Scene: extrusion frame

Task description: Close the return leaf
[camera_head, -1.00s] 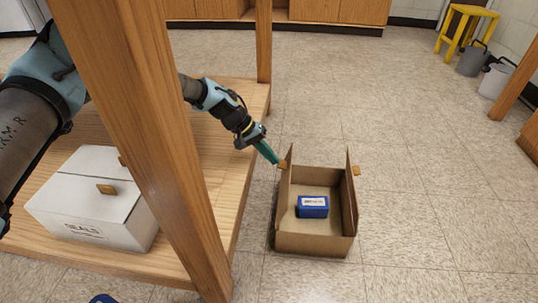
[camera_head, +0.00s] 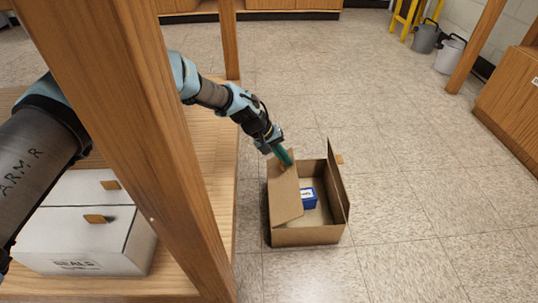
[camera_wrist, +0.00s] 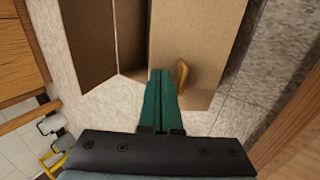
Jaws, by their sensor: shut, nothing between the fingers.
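An open cardboard box (camera_head: 305,237) stands on the floor with a small blue box (camera_head: 309,198) inside. Its left leaf (camera_head: 285,197) leans inward over the left part of the opening, partly covering the blue box. Its right leaf (camera_head: 338,180) stands up, with a small orange tab (camera_head: 339,158) at its top. My gripper (camera_head: 286,160) is shut and empty, its green fingertips at the left leaf's far upper edge. In the wrist view the shut fingers (camera_wrist: 161,74) overlap the leaf's tan face (camera_wrist: 200,45), beside an orange tab (camera_wrist: 181,75). Exact contact is hard to tell. I cannot tell which leaf is the return leaf.
A wooden post (camera_head: 137,130) stands in front of my arm. A white box (camera_head: 80,240) marked SEALS sits on the wooden shelf (camera_head: 203,190) at left. Floor right of the cardboard box is clear. Grey bins (camera_head: 449,55) stand far right.

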